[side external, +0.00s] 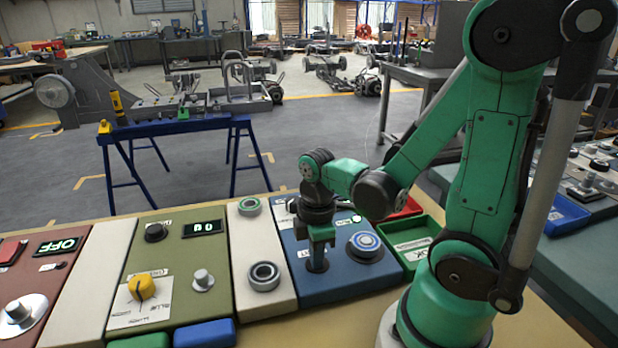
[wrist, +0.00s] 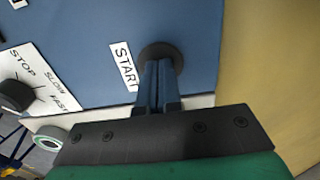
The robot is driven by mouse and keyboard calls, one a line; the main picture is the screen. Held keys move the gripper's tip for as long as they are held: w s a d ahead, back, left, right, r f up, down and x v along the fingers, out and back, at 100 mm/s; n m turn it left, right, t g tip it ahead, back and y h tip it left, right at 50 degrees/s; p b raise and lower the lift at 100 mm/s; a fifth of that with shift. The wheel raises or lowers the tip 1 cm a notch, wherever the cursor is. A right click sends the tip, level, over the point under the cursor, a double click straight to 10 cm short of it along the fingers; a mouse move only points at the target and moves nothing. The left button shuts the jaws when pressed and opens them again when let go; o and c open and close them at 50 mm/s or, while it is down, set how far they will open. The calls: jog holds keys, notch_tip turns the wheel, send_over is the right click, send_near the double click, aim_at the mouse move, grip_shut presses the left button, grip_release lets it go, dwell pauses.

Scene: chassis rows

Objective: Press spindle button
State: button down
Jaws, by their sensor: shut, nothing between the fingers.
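The blue panel (side external: 335,284) fills most of the wrist view too (wrist: 85,60). My gripper (side external: 318,264) points down onto it. In the wrist view my shut, empty fingers (wrist: 158,72) reach a dark round button (wrist: 160,52) beside a white START label (wrist: 124,66). The fingertips appear to be on or just above the button and cover part of it. No label reading "spindle" is legible. A round blue-and-silver control (side external: 365,245) sits right of my gripper in the side view.
A dark dial (wrist: 15,95) on a white STOP, SLOW, FAST plate lies left in the wrist view. A green tray (side external: 408,240) stands right of the panel. A pale strip with two rings (side external: 263,275) and a green panel with a yellow knob (side external: 141,288) lie left.

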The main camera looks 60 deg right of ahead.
dwell(0.4)
notch_tip(320, 180, up, 14)
dwell(0.8)
